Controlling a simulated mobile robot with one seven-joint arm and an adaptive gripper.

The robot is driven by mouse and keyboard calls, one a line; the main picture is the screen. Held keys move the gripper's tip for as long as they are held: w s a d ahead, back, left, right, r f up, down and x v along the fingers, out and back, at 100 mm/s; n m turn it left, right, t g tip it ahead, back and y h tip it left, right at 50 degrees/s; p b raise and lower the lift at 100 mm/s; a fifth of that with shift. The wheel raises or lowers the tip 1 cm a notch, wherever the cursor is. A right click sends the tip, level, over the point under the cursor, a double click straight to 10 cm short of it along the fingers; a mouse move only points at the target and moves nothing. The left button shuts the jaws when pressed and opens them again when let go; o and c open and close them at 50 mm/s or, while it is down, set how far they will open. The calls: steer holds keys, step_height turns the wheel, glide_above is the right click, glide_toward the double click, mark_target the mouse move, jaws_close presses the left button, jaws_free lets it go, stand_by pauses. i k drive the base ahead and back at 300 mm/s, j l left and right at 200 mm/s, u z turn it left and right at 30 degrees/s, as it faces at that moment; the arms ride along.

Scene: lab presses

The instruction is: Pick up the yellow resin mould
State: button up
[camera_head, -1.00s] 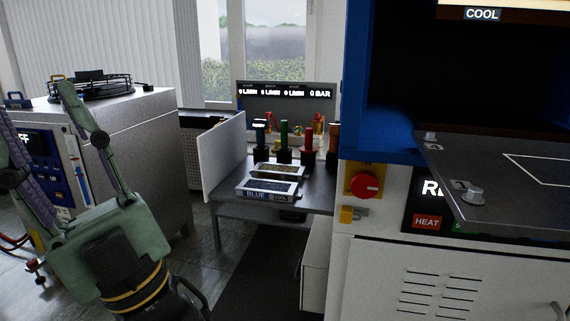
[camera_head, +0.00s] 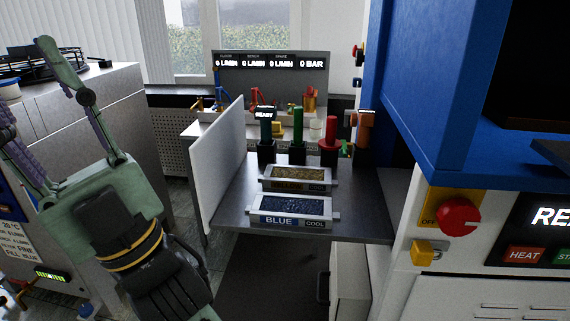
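The yellow resin mould (camera_head: 298,174) is a pale tray with yellowish granules, lying on the grey metal side table. Its front label is dim and partly hidden by the blue mould in front. The blue mould (camera_head: 290,208) holds dark granules and is labelled BLUE and COOL. My gripper (camera_head: 22,82) is raised at the left, well away from both moulds. Its two fingers are spread wide with nothing between them.
The side table (camera_head: 231,211) has a white upright panel (camera_head: 217,165) on its left. Several coloured-handled tools (camera_head: 298,130) stand behind the moulds. The blue and white press (camera_head: 420,100) with a red knob (camera_head: 459,216) bounds the right. A grey cabinet (camera_head: 120,120) is at the left.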

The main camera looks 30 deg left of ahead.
mark_target(310, 178)
steer(key=i+j, duration=0.15)
steer(key=j, duration=0.25)
steer(key=i+j, duration=0.15)
steer(key=j, duration=0.25)
steer(key=i+j, duration=0.15)
steer(key=j, duration=0.25)
